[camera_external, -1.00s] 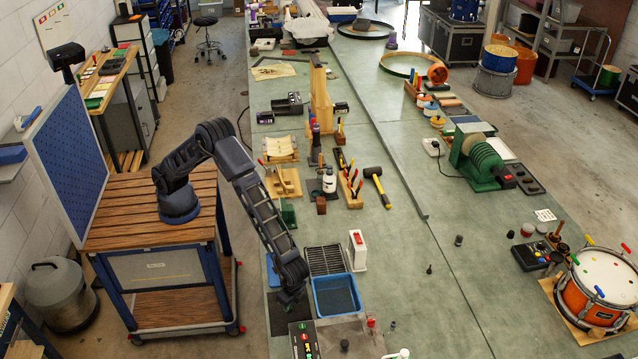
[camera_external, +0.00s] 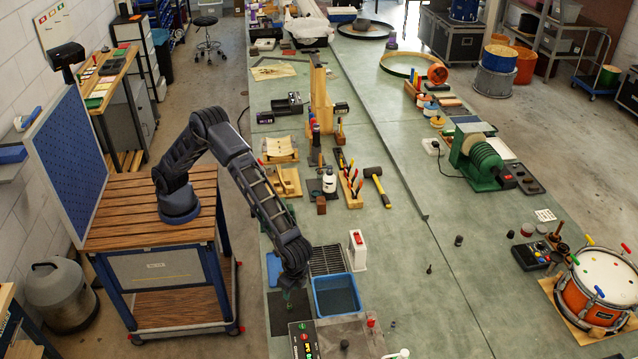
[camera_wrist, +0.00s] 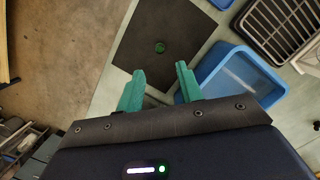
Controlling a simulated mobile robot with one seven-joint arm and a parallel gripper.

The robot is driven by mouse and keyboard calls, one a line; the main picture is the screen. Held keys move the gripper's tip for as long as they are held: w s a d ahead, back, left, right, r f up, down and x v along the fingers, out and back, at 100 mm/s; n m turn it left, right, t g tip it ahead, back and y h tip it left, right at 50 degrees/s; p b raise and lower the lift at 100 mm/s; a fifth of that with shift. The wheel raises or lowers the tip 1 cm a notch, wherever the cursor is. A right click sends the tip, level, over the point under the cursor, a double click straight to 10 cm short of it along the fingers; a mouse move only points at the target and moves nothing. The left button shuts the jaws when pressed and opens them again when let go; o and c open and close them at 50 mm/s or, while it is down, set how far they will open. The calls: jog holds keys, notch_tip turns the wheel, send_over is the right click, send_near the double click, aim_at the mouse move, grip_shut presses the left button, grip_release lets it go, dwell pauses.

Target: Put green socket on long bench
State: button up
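The green socket (camera_wrist: 160,47) is a small round green piece on a dark mat (camera_wrist: 195,22) in the wrist view. It also shows as a small green spot below my gripper in the external view (camera_external: 289,307). My gripper (camera_wrist: 160,78) has two green fingers standing apart with nothing between them. In the external view, my gripper (camera_external: 287,288) hangs above the mat, near the left edge of the long bench (camera_external: 420,300). The socket lies beyond the fingertips in the wrist view, apart from both.
A blue tray (camera_external: 337,294) and a dark rack (camera_external: 327,260) lie right of my gripper. A white box with a red top (camera_external: 357,250) stands behind the tray. A panel with colored buttons (camera_external: 304,340) lies in front. The bench's middle is mostly clear.

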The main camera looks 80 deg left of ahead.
jog(key=shift+w+d+r, duration=0.1)
jog(key=shift+w+r, duration=0.05)
jog(key=shift+r, duration=1.2)
jog(key=w+a+r+n+t, duration=0.1)
jog(key=a+r, duration=0.6)
jog(key=a, duration=0.5)
jog(key=a+r+n+t+h, duration=0.1)
jog(key=a+r+n, duration=0.1)
jog(key=a+r, duration=0.7)
jog(key=w+a+r+n, duration=0.1)
jog(key=a+r, duration=0.4)
jog(key=a, duration=0.9)
jog(key=s+a+r+n+t, duration=0.1)
jog(key=s+a+r+n, duration=0.1)
jog(key=s+a, duration=0.8)
jog(key=s+a+r+n+t, duration=0.15)
jog(key=s+a, duration=0.45)
jog(key=a, duration=0.7)
jog(key=s+a+f+n+t, duration=0.1)
jog(key=s+a+f, duration=0.2)
jog(key=s+a, duration=0.2)
jog(key=s, duration=0.3)
jog(key=shift+a+f, duration=0.2)
jog(key=shift+a, duration=0.05)
jog(key=shift+o, duration=0.2)
jog(key=shift+s+a+f+n, duration=0.2)
jog(key=shift+s+f+n, duration=0.05)
jog(key=shift+s, duration=0.05)
